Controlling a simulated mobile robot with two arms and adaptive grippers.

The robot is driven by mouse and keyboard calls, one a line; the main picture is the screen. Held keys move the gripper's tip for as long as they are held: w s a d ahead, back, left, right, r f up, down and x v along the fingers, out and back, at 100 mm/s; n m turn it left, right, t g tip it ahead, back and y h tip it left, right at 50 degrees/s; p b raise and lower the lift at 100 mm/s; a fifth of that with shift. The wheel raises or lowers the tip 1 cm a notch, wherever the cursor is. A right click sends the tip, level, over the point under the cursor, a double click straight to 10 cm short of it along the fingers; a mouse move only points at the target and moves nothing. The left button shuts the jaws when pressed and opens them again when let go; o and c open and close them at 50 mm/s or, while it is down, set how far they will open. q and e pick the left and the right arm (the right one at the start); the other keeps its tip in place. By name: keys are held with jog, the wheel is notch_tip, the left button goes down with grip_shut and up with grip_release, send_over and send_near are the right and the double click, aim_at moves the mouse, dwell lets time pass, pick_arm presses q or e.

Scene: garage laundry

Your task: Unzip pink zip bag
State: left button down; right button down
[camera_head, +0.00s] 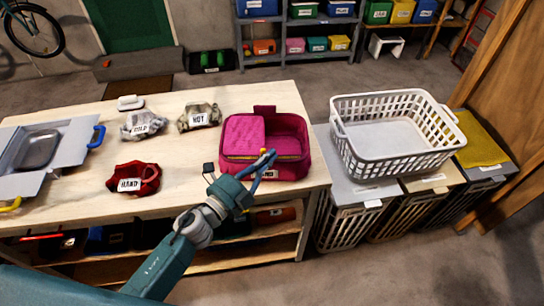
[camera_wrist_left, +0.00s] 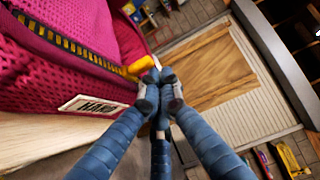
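The pink zip bag (camera_head: 300,166) stands near the right end of the wooden table. In the head view a pink mesh panel (camera_head: 243,134) covers its left part, and its right part shows a hollow interior. A dark zip with yellow teeth (camera_wrist_left: 62,40) runs along its side above a label reading HAND (camera_wrist_left: 92,105). A yellow zip pull (camera_wrist_left: 139,66) sits at the fingertips. My left gripper (camera_head: 266,160) is at the bag's front side. Its fingers meet in the left wrist view (camera_wrist_left: 160,80), apparently shut on the pull, whose tip they hide. My right gripper is not in view.
A white laundry basket (camera_head: 395,165) stands on hampers right of the table (camera_head: 85,213). A red bundle labelled HAND (camera_head: 134,178) and grey bundles labelled COLD (camera_head: 141,124) and HOT (camera_head: 199,117) lie left of the bag. A small dark item (camera_head: 208,169) lies near the arm.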

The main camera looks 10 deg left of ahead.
aim_at(231, 158)
pick_arm(q)
jog(key=a, duration=0.3)
jog(key=s+a+b, duration=0.1)
jog(key=a, duration=0.6)
jog(key=shift+s+b, duration=0.25)
jog(key=shift+b, duration=0.1)
jog(key=shift+w+d, duration=0.1)
